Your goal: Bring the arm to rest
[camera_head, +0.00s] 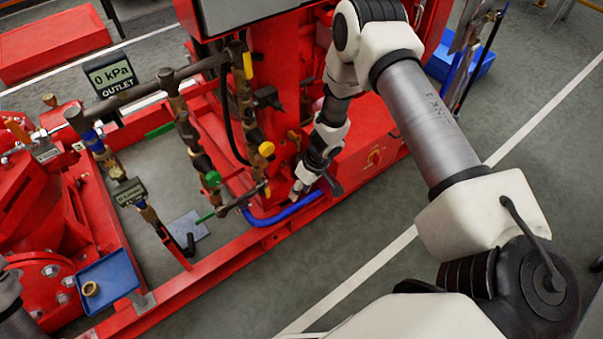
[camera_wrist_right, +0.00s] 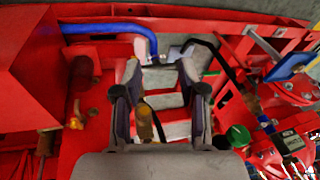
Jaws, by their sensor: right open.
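My right arm reaches in from the lower right of the head view, bends at the top and hangs down against the red pumpset frame. My right gripper (camera_head: 300,190) points down beside the valve pipes, just above the blue pipe (camera_head: 285,213). In the right wrist view the two fingers of the gripper (camera_wrist_right: 160,76) stand apart, and I see no object clamped between them. A brass-coloured part (camera_wrist_right: 145,122) shows in the gap behind them; I cannot tell whether they touch anything. The blue pipe (camera_wrist_right: 112,30) runs past the fingertips. My left gripper is not in view.
Close to the gripper are a yellow handle (camera_head: 266,148) and a green cap (camera_head: 213,178) on the piping. An outlet display (camera_head: 112,75) reads 0 kPa. A blue tray (camera_head: 122,270) holds a brass ring (camera_head: 90,288).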

